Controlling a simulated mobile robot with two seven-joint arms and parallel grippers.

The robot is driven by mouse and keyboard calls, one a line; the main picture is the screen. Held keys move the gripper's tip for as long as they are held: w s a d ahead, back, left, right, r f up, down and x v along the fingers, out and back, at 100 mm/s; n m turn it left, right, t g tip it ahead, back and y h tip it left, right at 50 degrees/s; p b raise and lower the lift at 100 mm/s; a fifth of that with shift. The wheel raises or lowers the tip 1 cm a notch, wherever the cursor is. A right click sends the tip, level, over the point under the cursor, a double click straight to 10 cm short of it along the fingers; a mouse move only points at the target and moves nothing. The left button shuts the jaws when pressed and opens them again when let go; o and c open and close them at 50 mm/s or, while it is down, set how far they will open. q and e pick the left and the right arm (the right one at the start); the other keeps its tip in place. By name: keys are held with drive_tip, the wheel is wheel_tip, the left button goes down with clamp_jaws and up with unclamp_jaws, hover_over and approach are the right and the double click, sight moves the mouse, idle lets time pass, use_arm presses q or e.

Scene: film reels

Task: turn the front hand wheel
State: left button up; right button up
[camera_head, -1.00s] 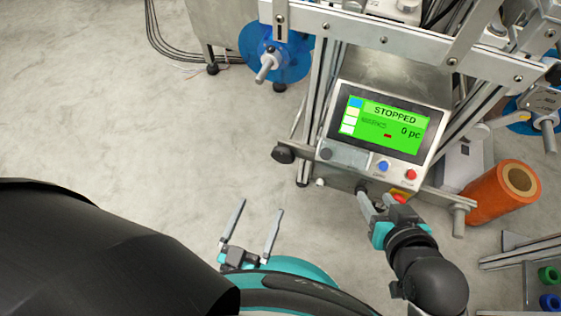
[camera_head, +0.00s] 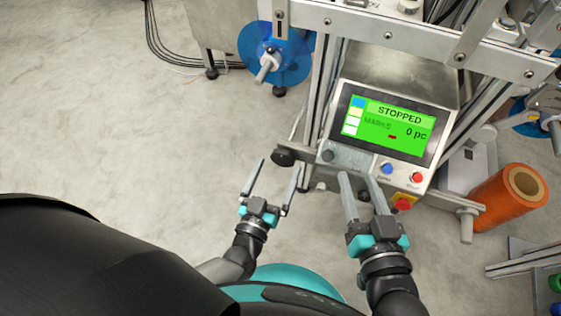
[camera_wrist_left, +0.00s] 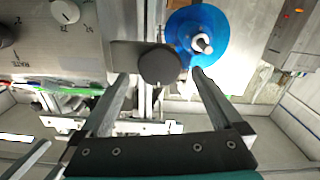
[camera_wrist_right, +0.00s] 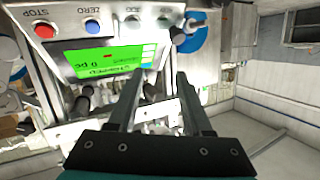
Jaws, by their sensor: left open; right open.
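The front hand wheel, a dark round knob (camera_head: 283,157), sticks out at the machine's left front corner, left of the control panel. In the left wrist view the dark knob (camera_wrist_left: 160,66) shows face-on between the fingertips. My left gripper (camera_head: 279,167) is open, its fingertips on either side of the knob in the picture; whether they touch it I cannot tell. My right gripper (camera_head: 358,177) is open and empty in front of the panel's lower edge. It also shows open in the right wrist view (camera_wrist_right: 157,76), pointing toward the panel's lower part.
The control panel screen (camera_head: 388,127) reads STOPPED and 0 pc. A red button on yellow (camera_head: 402,203) sits beside my right gripper. A blue reel (camera_head: 275,53) is behind the knob. An orange roll (camera_head: 503,199) stands right. The floor at left is clear.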

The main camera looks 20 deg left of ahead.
sight(281, 160)
use_arm(q)
drive_tip(key=shift+w+b, duration=0.45)
drive_tip(key=shift+w, duration=1.1)
use_arm(e)
drive_tip(key=shift+s+a+r+m+t, duration=0.15)
drive_tip(key=shift+s+a+r+t, duration=0.15)
drive_tip(key=shift+t, duration=0.2)
drive_tip(key=shift+s+a+r+m+t, duration=0.1)
drive_tip(key=shift+s+r+m+t, duration=0.1)
drive_tip(key=shift+r+t, duration=0.25)
drive_tip(key=shift+f, duration=0.1)
use_arm(q)
drive_tip(key=shift+c, duration=0.4)
drive_tip(key=c, duration=1.2)
drive_tip(key=shift+c, duration=0.2)
drive_tip(key=shift+n, duration=0.4)
use_arm(e)
drive_tip(key=shift+f+y, duration=0.15)
drive_tip(key=shift+y, duration=0.15)
